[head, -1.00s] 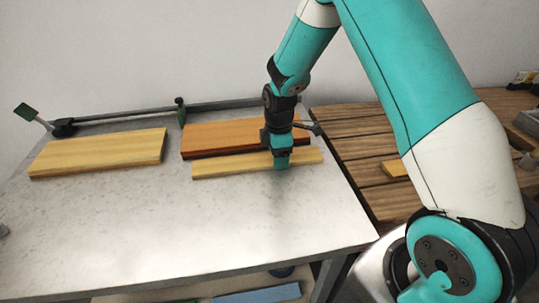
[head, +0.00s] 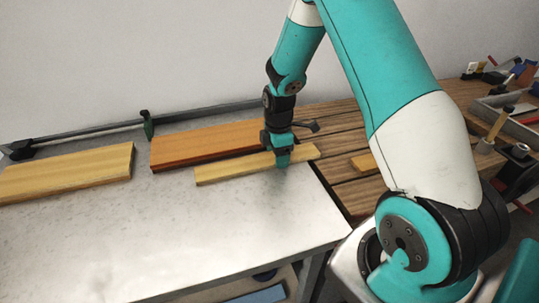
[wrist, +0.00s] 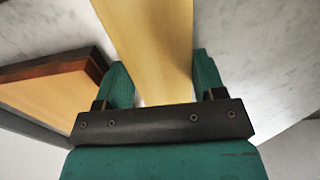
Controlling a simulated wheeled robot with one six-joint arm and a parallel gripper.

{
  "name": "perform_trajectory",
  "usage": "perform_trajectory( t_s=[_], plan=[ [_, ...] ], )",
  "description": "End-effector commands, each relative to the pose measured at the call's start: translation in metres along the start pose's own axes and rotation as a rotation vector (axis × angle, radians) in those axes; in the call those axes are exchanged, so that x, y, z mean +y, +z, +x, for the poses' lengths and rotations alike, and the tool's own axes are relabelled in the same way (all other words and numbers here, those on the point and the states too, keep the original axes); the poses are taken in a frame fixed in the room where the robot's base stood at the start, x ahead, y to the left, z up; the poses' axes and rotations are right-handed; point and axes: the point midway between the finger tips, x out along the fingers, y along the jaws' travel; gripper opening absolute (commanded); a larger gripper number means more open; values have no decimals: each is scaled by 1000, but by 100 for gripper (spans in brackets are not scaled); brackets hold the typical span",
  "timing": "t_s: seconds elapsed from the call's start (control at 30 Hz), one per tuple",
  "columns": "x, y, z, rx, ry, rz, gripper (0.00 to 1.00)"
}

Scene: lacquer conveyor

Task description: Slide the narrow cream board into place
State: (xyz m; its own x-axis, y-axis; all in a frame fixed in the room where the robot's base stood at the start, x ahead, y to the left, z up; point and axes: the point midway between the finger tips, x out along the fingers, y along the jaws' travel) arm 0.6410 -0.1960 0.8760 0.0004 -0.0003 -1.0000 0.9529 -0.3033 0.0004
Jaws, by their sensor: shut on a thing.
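The narrow cream board (head: 228,172) is at the right of the grey table, in front of the orange-brown board (head: 195,146). Its left end is well right of the orange-brown board's left end, and its right end is at or over the table's right edge. My gripper (head: 283,160) is shut across the narrow board toward its right end. In the wrist view the board (wrist: 150,35) runs between my gripper's two teal fingers (wrist: 160,68). The orange-brown board (wrist: 50,85) is beside it, with a gap between. I cannot tell whether the narrow board touches the table.
A wider cream board (head: 65,175) lies at the table's left. A slatted wooden bench (head: 345,125) adjoins on the right, with a small wood piece (head: 363,162). The table's front (head: 150,235) is clear.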

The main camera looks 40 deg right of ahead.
Motion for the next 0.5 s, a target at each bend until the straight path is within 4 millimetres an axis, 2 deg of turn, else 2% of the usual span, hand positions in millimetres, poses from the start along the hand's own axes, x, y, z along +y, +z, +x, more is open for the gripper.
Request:
perform_trajectory(
  t_s=[0.13, 0.5],
  plan=[
    [0, 7, 0, 0, 0, 0, 33],
    [0, 10, 0, 0, 0, 0, 33]
  ],
)
